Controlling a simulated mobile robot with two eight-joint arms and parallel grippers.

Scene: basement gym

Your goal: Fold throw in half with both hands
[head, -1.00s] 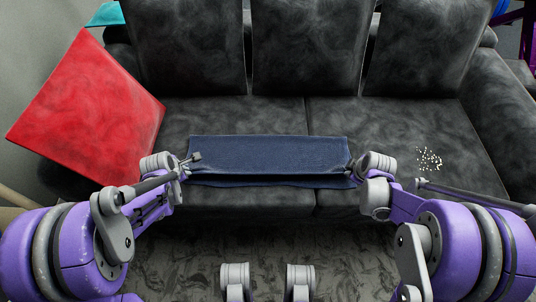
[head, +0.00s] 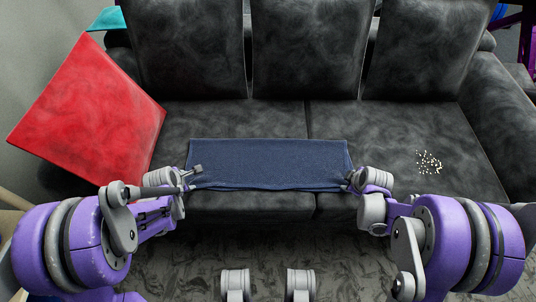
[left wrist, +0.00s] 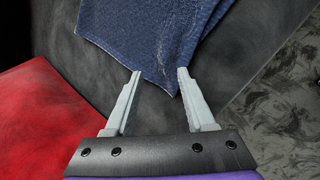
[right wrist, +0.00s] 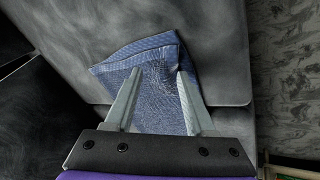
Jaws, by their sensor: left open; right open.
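The dark blue throw (head: 268,163) lies as a wide flat strip on the sofa seat, along its front edge. Its left corner shows in the left wrist view (left wrist: 150,40) and its right corner in the right wrist view (right wrist: 145,75). My left gripper (head: 191,176) is open at the throw's near left corner; in the left wrist view the corner tip sits between the fingertips (left wrist: 160,72). My right gripper (head: 350,181) is open at the near right corner, with cloth between and beyond its fingers (right wrist: 158,75). I cannot tell whether the fingers touch the cloth.
The dark grey sofa (head: 400,120) has three back cushions. A red cushion (head: 90,120) leans at its left end, with a teal one (head: 108,19) behind. Small pale crumbs (head: 429,162) lie on the right seat. The seat behind the throw is clear.

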